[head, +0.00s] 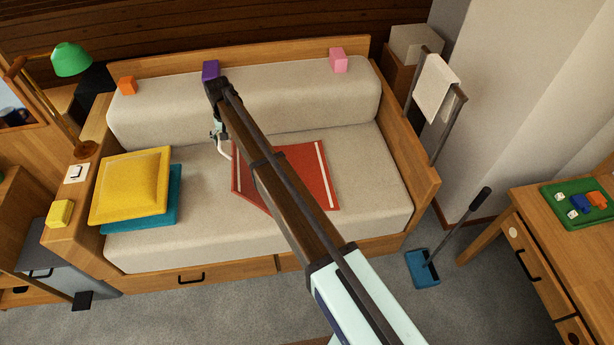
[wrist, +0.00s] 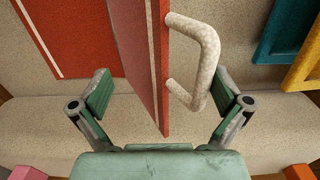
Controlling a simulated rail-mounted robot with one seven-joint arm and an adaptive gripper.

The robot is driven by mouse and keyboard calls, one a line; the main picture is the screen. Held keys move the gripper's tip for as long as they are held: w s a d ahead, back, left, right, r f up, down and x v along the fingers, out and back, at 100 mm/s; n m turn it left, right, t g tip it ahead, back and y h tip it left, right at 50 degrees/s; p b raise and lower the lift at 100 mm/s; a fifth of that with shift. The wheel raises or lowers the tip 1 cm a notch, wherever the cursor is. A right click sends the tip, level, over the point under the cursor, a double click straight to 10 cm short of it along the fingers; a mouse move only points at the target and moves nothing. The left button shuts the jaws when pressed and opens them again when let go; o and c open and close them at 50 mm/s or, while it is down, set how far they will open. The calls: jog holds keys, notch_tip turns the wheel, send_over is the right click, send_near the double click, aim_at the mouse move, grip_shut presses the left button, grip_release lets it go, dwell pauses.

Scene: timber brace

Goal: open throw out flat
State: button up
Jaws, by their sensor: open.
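The red throw (head: 303,165) with white stripes lies on the sofa seat in the head view, partly hidden behind my arm. In the wrist view, one red part (wrist: 60,35) lies flat on the seat, and another red panel (wrist: 136,55) stands raised, seen nearly edge-on. A white handle (wrist: 208,60) is fixed to the raised panel's right face; it also shows in the head view (head: 224,148). My gripper (wrist: 163,90) is open, with the panel edge and handle between its fingers. I cannot tell whether a finger touches them. In the head view my gripper (head: 217,132) is small and partly hidden.
A yellow cushion (head: 130,185) on a teal one (head: 174,190) lies at the sofa's left end. Orange (head: 127,86), purple (head: 210,70) and pink (head: 338,60) blocks sit on the backrest. The seat right of the throw (head: 370,165) is clear.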

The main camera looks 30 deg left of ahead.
jog(key=shift+r, duration=0.1)
dwell(0.3)
jog(key=shift+r+p, duration=0.45)
jog(key=shift+r, duration=0.8)
dwell(0.6)
notch_tip(320, 180, up, 7)
jog(key=p, duration=0.2)
jog(key=shift+p, duration=0.3)
dwell(0.8)
dwell(1.5)
